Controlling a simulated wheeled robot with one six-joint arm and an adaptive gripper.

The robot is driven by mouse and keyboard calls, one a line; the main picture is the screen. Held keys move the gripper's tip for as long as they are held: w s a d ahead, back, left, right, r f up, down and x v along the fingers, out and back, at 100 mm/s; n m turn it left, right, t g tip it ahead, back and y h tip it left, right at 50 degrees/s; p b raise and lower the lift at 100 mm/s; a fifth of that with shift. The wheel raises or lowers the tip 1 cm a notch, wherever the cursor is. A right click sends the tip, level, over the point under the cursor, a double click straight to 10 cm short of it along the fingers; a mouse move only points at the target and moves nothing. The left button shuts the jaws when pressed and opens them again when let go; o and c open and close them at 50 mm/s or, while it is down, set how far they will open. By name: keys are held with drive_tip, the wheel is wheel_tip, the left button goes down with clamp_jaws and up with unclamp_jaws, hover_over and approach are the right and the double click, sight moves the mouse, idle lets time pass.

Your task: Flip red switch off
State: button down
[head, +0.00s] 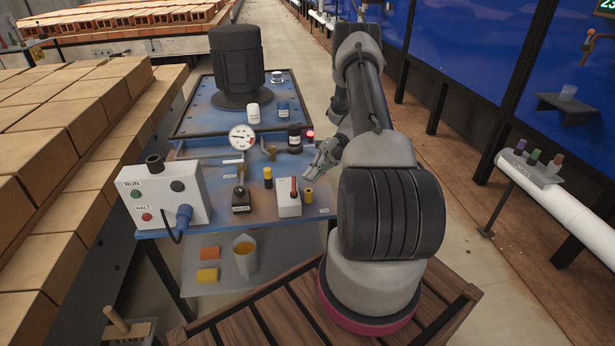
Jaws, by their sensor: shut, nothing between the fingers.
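The red switch (293,187) is a small upright red lever on a white box (288,206) near the front right of the blue work table. My gripper (313,171) is shut and empty. It appears just behind and to the right of the lever, with a gap between them in the picture. I cannot tell its exact height above the table. A glowing red lamp (310,134) is on the table farther back, left of my arm.
A brass fitting (308,196), a yellow-topped post (267,176) and a black lever (241,196) stand near the switch. A white RUN/HALT box (163,196) is at left. A gauge (242,137) and a dark motor (237,65) stand behind. Brick stacks (70,110) flank the left.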

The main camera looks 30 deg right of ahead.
drive_tip(key=v, duration=1)
drive_tip(key=shift+w+r, duration=0.3)
drive_tip(key=shift+w, duration=0.05)
drive_tip(key=shift+d, duration=0.15)
